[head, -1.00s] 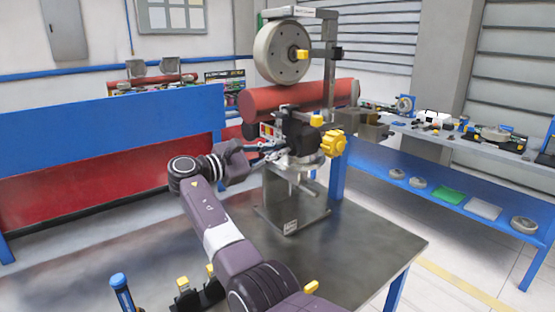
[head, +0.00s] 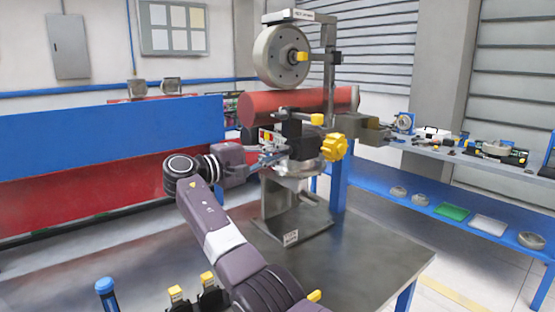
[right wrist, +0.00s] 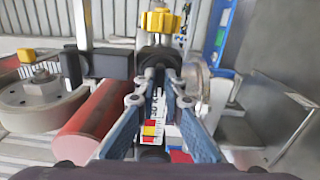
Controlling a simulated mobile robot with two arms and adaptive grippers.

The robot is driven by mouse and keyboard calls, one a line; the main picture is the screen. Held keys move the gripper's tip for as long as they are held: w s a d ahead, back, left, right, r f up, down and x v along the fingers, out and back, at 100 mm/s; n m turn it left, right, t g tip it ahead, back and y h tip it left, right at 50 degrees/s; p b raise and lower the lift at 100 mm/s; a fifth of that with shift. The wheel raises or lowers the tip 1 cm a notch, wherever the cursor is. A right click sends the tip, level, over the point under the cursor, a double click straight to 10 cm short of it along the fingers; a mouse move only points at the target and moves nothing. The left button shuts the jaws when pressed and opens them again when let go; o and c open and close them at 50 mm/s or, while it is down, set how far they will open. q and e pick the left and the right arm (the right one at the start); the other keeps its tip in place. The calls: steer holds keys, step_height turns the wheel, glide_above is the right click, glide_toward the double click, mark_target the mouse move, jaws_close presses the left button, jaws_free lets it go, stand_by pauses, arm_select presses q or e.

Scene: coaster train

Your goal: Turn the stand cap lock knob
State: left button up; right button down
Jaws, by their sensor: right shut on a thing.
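The metal stand (head: 290,222) stands upright on the steel table and carries a black clamp head. A yellow lobed knob (head: 334,147) sits on its right side; it also shows in the right wrist view (right wrist: 160,21). My right gripper (head: 284,153) reaches in from the left, on the opposite side of the head. In the right wrist view, its blue-grey fingers (right wrist: 157,76) close on a black round part (right wrist: 157,57) in line with the yellow knob. The fingers hide much of this part, and I cannot tell whether it joins the knob. My left gripper is out of view.
A red roll (head: 285,103) and a grey wheel (head: 282,55) are mounted close above the clamp head. The steel table (head: 365,270) is bare at right front. Blue-topped and yellow-topped items stand at its front left. A blue shelf rack (head: 365,183) stands at right.

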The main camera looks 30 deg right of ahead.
steer(key=shift+f+m, duration=0.1)
steer(key=shift+m, duration=0.5)
steer(key=c, duration=2)
jaws_free()
steer(key=shift+c, duration=0.2)
steer(key=a, duration=1.2)
steer(key=shift+s, duration=0.45)
